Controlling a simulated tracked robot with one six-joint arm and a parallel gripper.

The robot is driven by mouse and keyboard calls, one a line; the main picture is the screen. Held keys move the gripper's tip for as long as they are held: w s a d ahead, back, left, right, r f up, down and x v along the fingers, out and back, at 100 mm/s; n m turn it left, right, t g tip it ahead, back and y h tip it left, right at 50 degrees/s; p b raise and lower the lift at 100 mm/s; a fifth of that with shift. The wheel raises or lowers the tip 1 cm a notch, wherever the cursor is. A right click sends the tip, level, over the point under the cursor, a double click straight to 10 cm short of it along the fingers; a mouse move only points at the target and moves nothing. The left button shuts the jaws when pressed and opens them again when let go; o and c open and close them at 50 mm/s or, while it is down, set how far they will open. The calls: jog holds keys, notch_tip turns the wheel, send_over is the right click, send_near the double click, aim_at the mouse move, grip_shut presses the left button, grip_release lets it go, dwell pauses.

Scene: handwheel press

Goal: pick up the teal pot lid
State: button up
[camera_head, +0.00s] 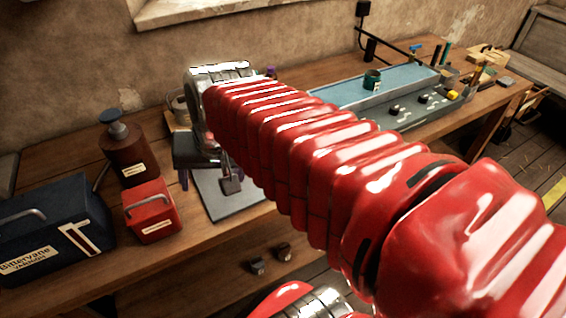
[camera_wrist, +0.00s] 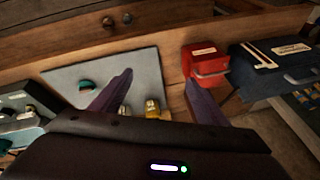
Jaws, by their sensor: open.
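A small round teal piece, which looks like the pot lid (camera_wrist: 87,85), lies on a grey plate (camera_wrist: 60,75) in the wrist view, left of my gripper. I cannot make it out in the head view, where my arm covers part of the plate (camera_head: 217,207). My gripper (camera_wrist: 158,78) is open, its two dark purple fingers wide apart and nothing seen between their tips. The left finger shows just right of the teal piece; whether they touch cannot be told. A teal pot (camera_head: 372,80) stands on the blue surface in the head view.
A small yellow-labelled item (camera_wrist: 152,108) shows between the fingers, lower down. A red box (camera_head: 149,210), a dark blue toolbox (camera_head: 45,232) and a brown pump bottle (camera_head: 124,150) stand left on the bench. A long blue-topped unit (camera_head: 335,92) is at right.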

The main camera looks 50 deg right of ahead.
jog(key=d+f+m+y, duration=0.1)
jog(key=d+f+m, duration=0.2)
jog(key=d+m, duration=0.8)
jog(key=w+d+f+m+y, duration=0.1)
jog(key=d+f+m, duration=0.2)
jog(key=d+m, duration=0.9)
jog(key=d, duration=0.8)
jog(key=shift+m, duration=0.3)
jog(key=shift+w+d+f, duration=0.1)
jog(key=shift+f, duration=0.1)
jog(key=shift+x, duration=4.25)
jog(key=shift+f, duration=0.1)
jog(key=shift+x, duration=2.55)
